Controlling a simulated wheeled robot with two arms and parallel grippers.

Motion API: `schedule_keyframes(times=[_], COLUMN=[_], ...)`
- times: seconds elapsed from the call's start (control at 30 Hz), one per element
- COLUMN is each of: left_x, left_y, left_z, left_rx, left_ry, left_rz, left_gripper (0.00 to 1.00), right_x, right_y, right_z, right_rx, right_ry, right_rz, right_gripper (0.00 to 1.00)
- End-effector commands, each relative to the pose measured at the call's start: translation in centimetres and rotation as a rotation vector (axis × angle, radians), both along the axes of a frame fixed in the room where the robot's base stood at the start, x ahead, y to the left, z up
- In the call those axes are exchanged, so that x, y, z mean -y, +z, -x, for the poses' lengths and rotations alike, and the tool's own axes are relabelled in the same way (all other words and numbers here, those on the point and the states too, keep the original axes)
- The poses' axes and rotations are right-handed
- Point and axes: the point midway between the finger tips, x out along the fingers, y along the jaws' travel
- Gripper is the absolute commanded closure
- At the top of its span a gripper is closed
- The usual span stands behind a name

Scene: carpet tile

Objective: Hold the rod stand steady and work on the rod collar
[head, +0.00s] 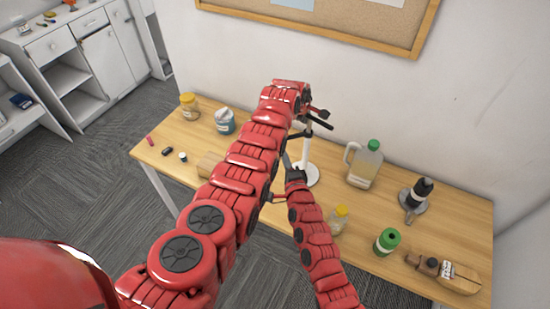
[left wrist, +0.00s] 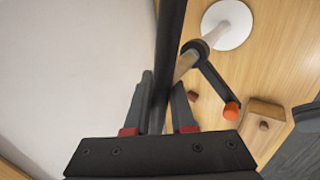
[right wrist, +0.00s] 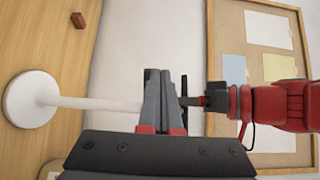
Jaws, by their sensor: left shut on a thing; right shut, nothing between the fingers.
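The rod stand's white round base (head: 309,176) rests on the table, with its pale pole rising upright. A dark bar (left wrist: 170,50) crosses near the top. My left gripper (head: 307,103) is shut on the stand's upper part, where pole and bar meet; the exact grip is partly hidden. The rod collar (left wrist: 199,49) is a dark ring around the pole lower down, with a black lever ending in an orange knob (left wrist: 231,111). My right gripper (right wrist: 165,95) is shut and empty beside the pole. It hides the collar in the right wrist view; contact cannot be told.
A wooden block (head: 208,163) lies left. The wall is close behind.

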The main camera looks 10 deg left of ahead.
Motion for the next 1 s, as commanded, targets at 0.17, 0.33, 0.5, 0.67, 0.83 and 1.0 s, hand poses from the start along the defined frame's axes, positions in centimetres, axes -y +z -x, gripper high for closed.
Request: schedule_keyframes(times=[0.17, 0.33, 0.5, 0.67, 0.83, 1.0], left_x=[0.1, 0.1, 0.1, 0.1, 0.1, 0.0], left_y=[-0.6, -0.6, -0.6, -0.6, -0.4, -0.2], left_z=[0.3, 0.3, 0.3, 0.3, 0.2, 0.1], left_rx=[-0.013, -0.013, -0.013, -0.013, -0.009, -0.005], left_ry=[-0.001, -0.001, -0.001, -0.001, -0.001, 0.000], left_rz=[0.000, 0.000, 0.000, 0.000, 0.000, 0.001], left_gripper=[1.00, 1.00, 1.00, 0.74, 0.43, 0.43], right_x=[-1.5, -2.3, -2.4, -2.4, -2.4, -2.4], right_y=[0.0, 0.1, 0.1, 0.1, 0.1, 0.1], right_z=[1.4, 2.1, 2.2, 2.2, 2.2, 2.2], right_rx=[0.001, 0.002, 0.002, 0.002, 0.002, 0.002], right_ry=[-0.001, -0.001, -0.001, -0.001, -0.001, -0.001], right_rz=[-0.004, -0.001, 0.000, 0.000, 0.000, 0.000], right_gripper=[1.00, 1.00, 1.00, 1.00, 1.00, 1.00])
